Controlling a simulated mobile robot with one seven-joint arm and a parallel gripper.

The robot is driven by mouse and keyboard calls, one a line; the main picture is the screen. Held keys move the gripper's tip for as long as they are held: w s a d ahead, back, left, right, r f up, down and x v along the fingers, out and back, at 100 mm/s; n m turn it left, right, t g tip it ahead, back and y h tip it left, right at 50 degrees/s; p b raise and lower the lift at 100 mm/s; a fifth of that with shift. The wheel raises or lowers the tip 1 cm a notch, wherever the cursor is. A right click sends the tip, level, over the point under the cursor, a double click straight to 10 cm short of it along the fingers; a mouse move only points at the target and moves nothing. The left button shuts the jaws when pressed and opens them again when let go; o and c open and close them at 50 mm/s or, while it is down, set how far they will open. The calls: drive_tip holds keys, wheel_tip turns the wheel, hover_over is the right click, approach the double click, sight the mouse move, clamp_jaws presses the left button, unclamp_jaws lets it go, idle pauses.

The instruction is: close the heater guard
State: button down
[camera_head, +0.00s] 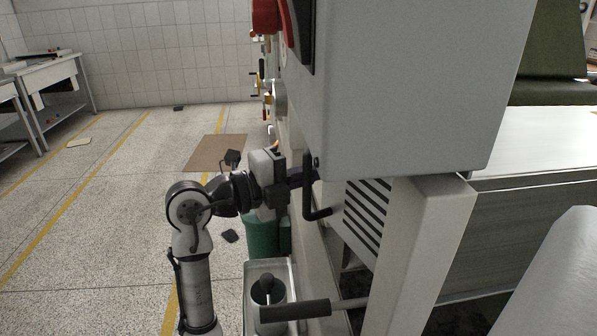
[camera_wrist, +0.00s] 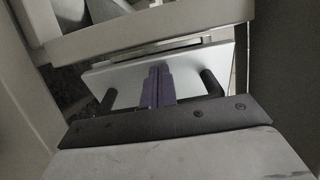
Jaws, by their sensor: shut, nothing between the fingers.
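I take the heater guard to be the light slotted panel (camera_head: 352,222) under the grey box in the head view. A black bracket handle (camera_head: 310,190) stands at its left side. In the wrist view the pale plate (camera_wrist: 190,68) has two black handle legs, one on the right (camera_wrist: 211,82) and one on the left. My gripper (camera_head: 303,178) is at the handle. Its dark fingers are together and empty, and in the wrist view the fingertips (camera_wrist: 158,72) lie between the handle legs, over the plate. Whether they touch it I cannot tell. The handle's middle is hidden by my gripper.
The large grey box (camera_head: 410,80) overhangs the panel. A grey post (camera_head: 415,250) stands to the right. A black-gripped lever (camera_head: 295,311) sticks out below, over a tray (camera_head: 251,300) with a dark cylinder. A green bin (camera_head: 261,235) stands behind. The floor at left is open.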

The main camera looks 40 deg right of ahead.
drive_tip(key=shift+d+f, duration=0.1)
drive_tip(key=s+d+m+g+y+b, duration=0.1)
drive_tip(key=d+m+g+b, duration=0.1)
drive_tip(key=d+g+b, duration=0.2)
drive_tip(key=d+b, duration=0.1)
drive_tip(key=d, duration=0.2)
drive_tip(key=shift+s+m+y+b, duration=0.3)
drive_tip(key=shift+s+m, duration=0.1)
drive_tip(key=shift+a, duration=0.15)
